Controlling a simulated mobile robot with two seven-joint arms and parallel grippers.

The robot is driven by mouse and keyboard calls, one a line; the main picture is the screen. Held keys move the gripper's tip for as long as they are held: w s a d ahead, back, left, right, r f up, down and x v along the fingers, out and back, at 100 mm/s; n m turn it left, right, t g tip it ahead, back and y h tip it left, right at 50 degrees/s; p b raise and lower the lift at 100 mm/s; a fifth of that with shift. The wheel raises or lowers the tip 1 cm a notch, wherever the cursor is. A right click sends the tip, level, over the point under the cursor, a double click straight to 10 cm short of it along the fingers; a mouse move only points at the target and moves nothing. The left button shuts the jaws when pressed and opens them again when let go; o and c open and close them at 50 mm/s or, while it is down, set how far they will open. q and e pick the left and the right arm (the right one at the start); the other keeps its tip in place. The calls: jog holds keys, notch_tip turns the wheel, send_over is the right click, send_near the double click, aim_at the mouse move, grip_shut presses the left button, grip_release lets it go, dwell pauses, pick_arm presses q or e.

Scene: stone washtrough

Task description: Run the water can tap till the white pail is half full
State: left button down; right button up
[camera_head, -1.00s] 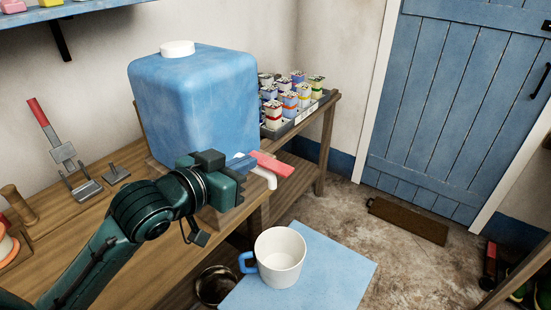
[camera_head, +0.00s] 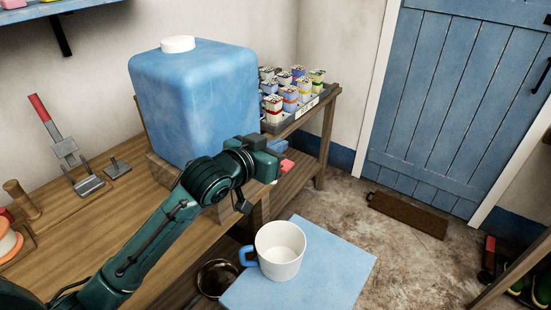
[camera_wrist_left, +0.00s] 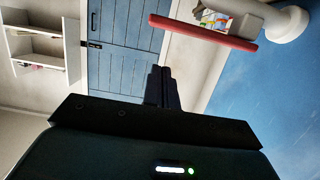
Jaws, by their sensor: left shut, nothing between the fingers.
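The blue water can (camera_head: 195,100) with a white cap stands on the wooden bench. Its tap has a red lever (camera_head: 287,166), mostly hidden behind my left gripper (camera_head: 278,168) in the head view. In the left wrist view the red lever (camera_wrist_left: 205,33) and white tap body (camera_wrist_left: 287,22) show clearly. My left gripper's fingers (camera_wrist_left: 163,86) are shut and empty, with a visible gap to the lever. The white pail (camera_head: 280,252), with a blue handle, stands upright below. I see no water stream; the spout is hidden in the head view and I cannot tell the pail's level.
The pail stands on a blue slab (camera_head: 330,265). A dark bowl (camera_head: 216,278) is left of it. A tray of small cartons (camera_head: 290,112) sits behind the can. A metal lever tool (camera_head: 68,152) stands on the bench. The floor before the blue door (camera_head: 440,100) is mostly clear.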

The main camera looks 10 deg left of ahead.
pick_arm(q)
jog(key=shift+s+a+f, duration=0.1)
jog(key=shift+f, duration=1.6)
notch_tip(320, 180, down, 3)
jog(key=m, duration=0.1)
jog(key=m+p, duration=0.1)
jog(key=shift+s+r+m+t+y, duration=0.1)
jog(key=shift+r+m+t+y, duration=0.05)
jog(key=shift+m+t+y, duration=0.2)
dwell(5.6)
